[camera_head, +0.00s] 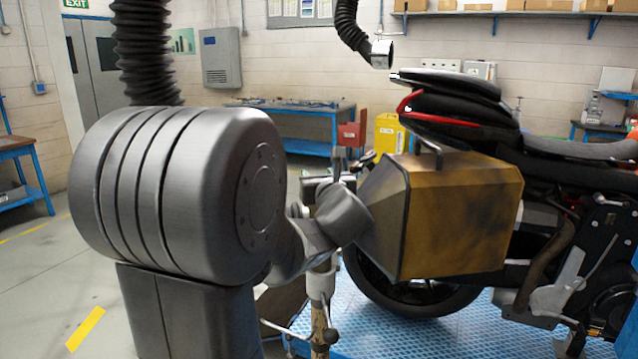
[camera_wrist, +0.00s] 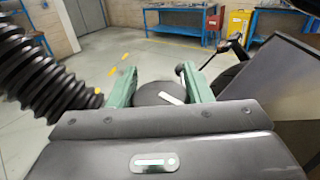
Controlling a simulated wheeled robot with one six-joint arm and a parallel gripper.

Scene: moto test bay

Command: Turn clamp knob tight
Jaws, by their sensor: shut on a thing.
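The clamp knob (camera_wrist: 150,91) is a dark round knob with a white bar mark on its top, in the middle of the wrist view. My gripper (camera_wrist: 160,80) has its two green fingers on either side of it and is shut on it. The white bar lies at a slant. In the head view my grey arm covers much of the centre left. A stand pole (camera_head: 320,288) with a pale collar rises just behind my arm, left of the motorcycle. I cannot make out the knob or the fingers clearly there.
The motorcycle (camera_head: 565,255) with a scuffed brown-yellow pannier (camera_head: 460,215) stands close on the right, on a blue platform (camera_head: 465,338). Black ribbed hoses (camera_head: 145,50) hang from above. A blue workbench (camera_head: 310,122) stands behind. The floor at left is clear.

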